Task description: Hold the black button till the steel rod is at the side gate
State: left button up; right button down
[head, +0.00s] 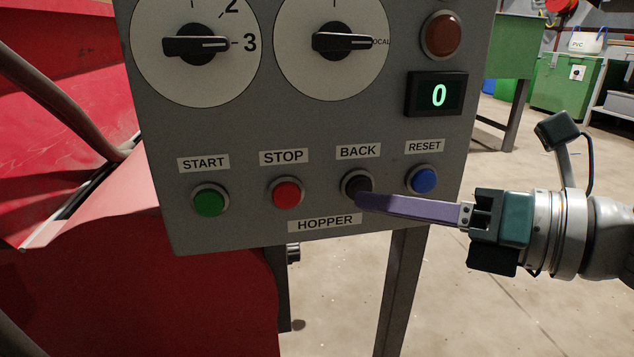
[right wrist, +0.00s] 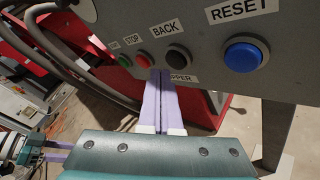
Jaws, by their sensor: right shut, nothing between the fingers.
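The black button (head: 357,184), labelled BACK, sits on the grey control panel between the red STOP button and the blue RESET button. My right gripper (head: 362,202) is shut and empty. Its purple fingertips are at the lower edge of the black button in the head view; I cannot tell whether they touch it. In the right wrist view the black button (right wrist: 178,57) shows just right of the fingertips (right wrist: 158,74). My left gripper (right wrist: 58,150) appears at the lower left there, its opening unclear. I see no steel rod or side gate.
The panel (head: 230,235) also carries a green START button (head: 209,201), the red STOP button (head: 287,193), the blue RESET button (head: 423,179), two dials and a display (head: 437,94) reading 0. Red machinery (head: 130,290) stands left. Open floor lies right.

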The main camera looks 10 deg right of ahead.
jog(key=shift+w, duration=0.1)
jog(key=shift+w, duration=0.35)
